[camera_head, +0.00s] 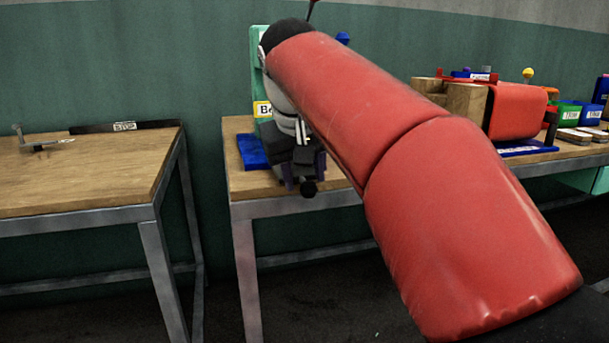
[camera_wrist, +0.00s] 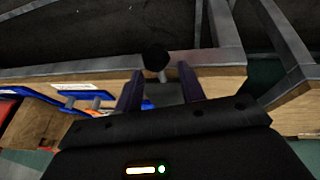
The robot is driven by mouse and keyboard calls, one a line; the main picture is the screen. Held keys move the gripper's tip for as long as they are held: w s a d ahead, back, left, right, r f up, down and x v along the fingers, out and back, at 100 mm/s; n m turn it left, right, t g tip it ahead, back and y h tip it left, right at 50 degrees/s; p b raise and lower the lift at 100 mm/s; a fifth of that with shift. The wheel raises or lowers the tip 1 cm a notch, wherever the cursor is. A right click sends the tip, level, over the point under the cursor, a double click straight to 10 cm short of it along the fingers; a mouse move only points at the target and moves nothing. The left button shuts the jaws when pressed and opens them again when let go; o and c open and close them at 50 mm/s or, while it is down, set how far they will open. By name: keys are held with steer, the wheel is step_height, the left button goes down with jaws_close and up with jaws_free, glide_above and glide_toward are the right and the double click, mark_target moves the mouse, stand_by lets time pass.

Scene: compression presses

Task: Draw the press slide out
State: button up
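The green press (camera_head: 262,65) stands at the left end of the middle bench, with a yellow-edged label partly covered by my arm. Its blue base (camera_head: 252,152) shows beside my gripper. A dark round knob (camera_head: 308,188) sticks out toward the bench's front edge; it also shows in the wrist view (camera_wrist: 155,58). A dark grey slide-like part (camera_wrist: 166,93) lies behind the knob. My gripper (camera_head: 303,178) points down there. In the wrist view its fingers (camera_wrist: 160,70) are apart, one on each side of the knob's stem, with gaps visible. Contact is not visible.
A second bench (camera_head: 80,185) stands left across a gap, with a small metal piece (camera_head: 40,142) and a dark labelled bar (camera_head: 122,127). To the right are a red padded unit (camera_head: 517,108), wooden blocks (camera_head: 462,105) and small bins (camera_head: 567,115). My red arm hides the bench middle.

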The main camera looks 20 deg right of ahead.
steer(key=p+v, duration=0.1)
steer(key=v, duration=0.6)
steer(key=shift+f, duration=0.15)
steer(key=s+f, duration=0.5)
steer(key=f, duration=0.4)
steer(key=s+d+f+y, duration=0.1)
steer(key=s+f, duration=0.5)
steer(key=f, duration=0.3)
steer(key=s+f+t+y, duration=0.1)
steer(key=s+f, duration=0.5)
steer(key=f, duration=0.3)
steer(key=shift+d+f, duration=0.3)
steer(key=shift+d, duration=0.05)
